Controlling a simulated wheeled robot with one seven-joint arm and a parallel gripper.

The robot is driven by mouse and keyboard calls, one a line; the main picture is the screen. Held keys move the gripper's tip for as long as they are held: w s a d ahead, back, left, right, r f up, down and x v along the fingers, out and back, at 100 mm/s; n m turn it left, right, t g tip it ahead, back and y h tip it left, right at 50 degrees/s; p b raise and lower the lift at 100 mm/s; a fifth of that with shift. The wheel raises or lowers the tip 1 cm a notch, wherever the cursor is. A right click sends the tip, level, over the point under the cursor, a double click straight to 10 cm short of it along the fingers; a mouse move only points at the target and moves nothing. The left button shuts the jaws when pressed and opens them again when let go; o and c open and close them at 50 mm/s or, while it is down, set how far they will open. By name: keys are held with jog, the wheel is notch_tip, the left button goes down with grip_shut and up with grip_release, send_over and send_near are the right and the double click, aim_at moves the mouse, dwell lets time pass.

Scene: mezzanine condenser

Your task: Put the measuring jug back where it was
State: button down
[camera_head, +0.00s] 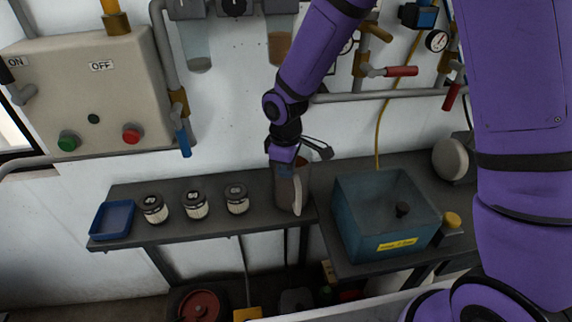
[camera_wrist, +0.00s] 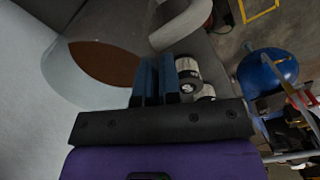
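The measuring jug (camera_head: 287,190) is a clear, greyish vessel with a pale handle (camera_head: 297,194), at the right end of the dark shelf. It looks upright, but I cannot tell whether its base touches the shelf. In the wrist view the jug (camera_wrist: 75,75) fills the left side, with brown contents and its pale handle at the top. My gripper (camera_head: 285,160) is at the jug's top. In the wrist view its two blue fingers (camera_wrist: 156,82) are close together by the jug's edge. Whether they pinch its wall is unclear.
The shelf (camera_head: 255,220) also holds a blue tray (camera_head: 113,220) and three dark-lidded jars (camera_head: 195,204). A teal bin (camera_head: 375,222) stands close on the right. Pipes with red-handled valves (camera_head: 400,71) and wall-mounted containers (camera_head: 195,45) are behind and above.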

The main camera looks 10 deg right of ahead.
jog(key=shift+f, duration=0.1)
jog(key=c, duration=1.3)
grip_release()
notch_tip(320, 180, up, 12)
jog(key=s+d+r+m+t, duration=0.1)
jog(key=s+d+r+m, duration=0.2)
jog(key=d+r, duration=0.45)
jog(key=s+d+r+m+t, duration=0.2)
jog(key=s+d+r+m, duration=0.3)
jog(key=s, duration=0.4)
jog(key=s+d+r+m+t, duration=0.2)
jog(key=s+d+r+m, duration=0.2)
jog(key=s+d, duration=0.4)
jog(key=shift+s+d+r+m, duration=0.25)
jog(key=shift+s+r+m, duration=0.2)
jog(key=shift+s, duration=0.8)
